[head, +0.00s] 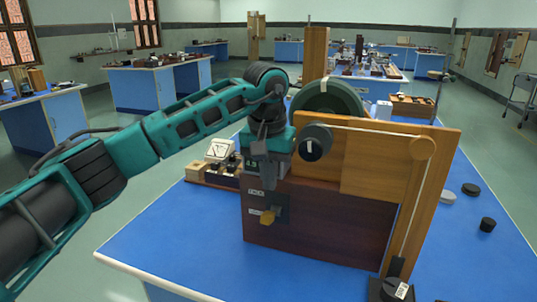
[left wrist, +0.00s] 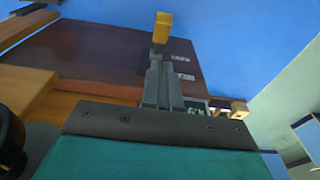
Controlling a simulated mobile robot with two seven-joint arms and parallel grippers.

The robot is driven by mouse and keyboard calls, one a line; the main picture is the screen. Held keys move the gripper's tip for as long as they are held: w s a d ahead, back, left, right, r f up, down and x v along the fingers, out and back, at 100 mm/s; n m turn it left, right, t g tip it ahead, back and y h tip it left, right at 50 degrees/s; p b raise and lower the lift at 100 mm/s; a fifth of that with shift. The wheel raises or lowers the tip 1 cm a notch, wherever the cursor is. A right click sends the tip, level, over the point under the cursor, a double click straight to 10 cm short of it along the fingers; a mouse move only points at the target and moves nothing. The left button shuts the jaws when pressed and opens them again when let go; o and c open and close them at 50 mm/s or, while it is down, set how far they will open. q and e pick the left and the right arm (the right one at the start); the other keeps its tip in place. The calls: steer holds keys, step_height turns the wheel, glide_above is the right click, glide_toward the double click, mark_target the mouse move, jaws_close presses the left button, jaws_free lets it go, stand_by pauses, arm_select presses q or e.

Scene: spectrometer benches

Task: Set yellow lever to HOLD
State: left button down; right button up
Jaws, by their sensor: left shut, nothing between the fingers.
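The yellow lever (head: 268,217) sticks out from a dark plate low on the left part of the dark red-brown front panel (head: 330,220) of a wooden apparatus. Two small white labels stand one above the other just left of it, too small to read. My left gripper (head: 268,184) points down in front of the panel, its fingers shut and empty, just above the lever. In the left wrist view the shut fingertips (left wrist: 158,62) lie close to the lever (left wrist: 162,28); I cannot tell whether they touch. My right gripper is not in view.
The apparatus stands on a blue bench top (head: 170,240). A black knob (head: 314,143) and a large dark green wheel (head: 328,97) sit above the panel. A white meter (head: 220,150) is behind my gripper. Dark discs (head: 471,189) lie at right. The bench's front left is clear.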

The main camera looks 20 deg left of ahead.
mark_target(268, 212)
arm_select(q)
steer(key=shift+s+f, duration=0.25)
steer(key=shift+f, duration=0.4)
steer(key=shift+s+f, duration=0.3)
steer(key=shift+f, duration=0.4)
steer(key=shift+s+f, duration=0.25)
steer(key=shift+f, duration=0.4)
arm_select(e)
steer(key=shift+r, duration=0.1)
arm_select(q)
steer(key=shift+f, duration=0.1)
